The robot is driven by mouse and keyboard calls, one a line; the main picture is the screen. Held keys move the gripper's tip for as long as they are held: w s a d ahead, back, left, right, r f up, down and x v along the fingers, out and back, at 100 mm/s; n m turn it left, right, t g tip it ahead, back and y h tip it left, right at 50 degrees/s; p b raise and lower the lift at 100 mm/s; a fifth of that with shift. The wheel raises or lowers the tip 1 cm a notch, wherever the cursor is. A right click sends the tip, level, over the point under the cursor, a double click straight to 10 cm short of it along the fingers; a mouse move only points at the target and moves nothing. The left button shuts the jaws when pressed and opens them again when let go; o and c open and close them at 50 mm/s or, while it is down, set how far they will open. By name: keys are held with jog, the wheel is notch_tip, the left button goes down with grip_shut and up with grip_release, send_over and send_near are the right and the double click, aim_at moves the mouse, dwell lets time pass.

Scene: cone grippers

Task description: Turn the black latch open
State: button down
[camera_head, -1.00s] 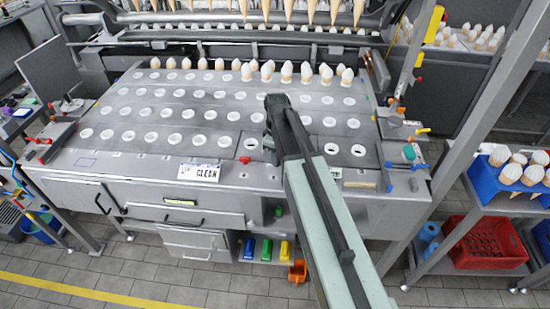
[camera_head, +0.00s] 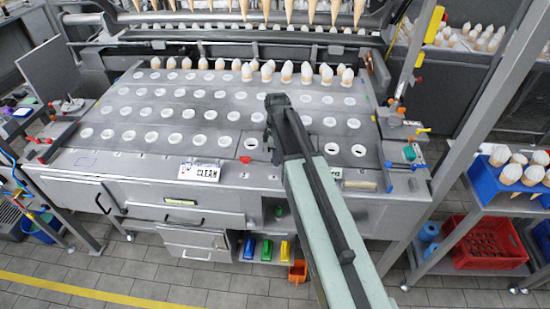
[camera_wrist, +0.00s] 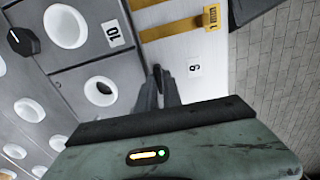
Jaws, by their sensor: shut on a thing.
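My gripper (camera_wrist: 160,72) reaches down to the front part of the grey machine top. In the wrist view its two dark fingers are close together at the seam between the grey panel and a white strip. They are shut on a small dark piece, which I take to be the black latch; it is mostly hidden between the fingertips, so its angle cannot be told. In the head view my gripper (camera_head: 268,145) hangs from the arm's end, and the latch is hidden there. A round black knob (camera_wrist: 24,41) with a white mark stands apart, at the upper left of the wrist view.
White-ringed holes fill the machine top (camera_head: 160,100), with several cones (camera_head: 287,72) in the back row. A CLEAN sign (camera_head: 199,171) lies left of my gripper. Number labels 10 (camera_wrist: 113,33) and 9 (camera_wrist: 195,69) are close to the fingers. A post (camera_head: 478,110) stands at the right.

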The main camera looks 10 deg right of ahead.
jog(key=shift+w+d, duration=0.1)
jog(key=c, duration=1.5)
grip_release()
jog(key=shift+r, duration=0.1)
notch_tip(320, 180, up, 8)
jog(key=p, duration=0.8)
jog(key=shift+f, duration=0.3)
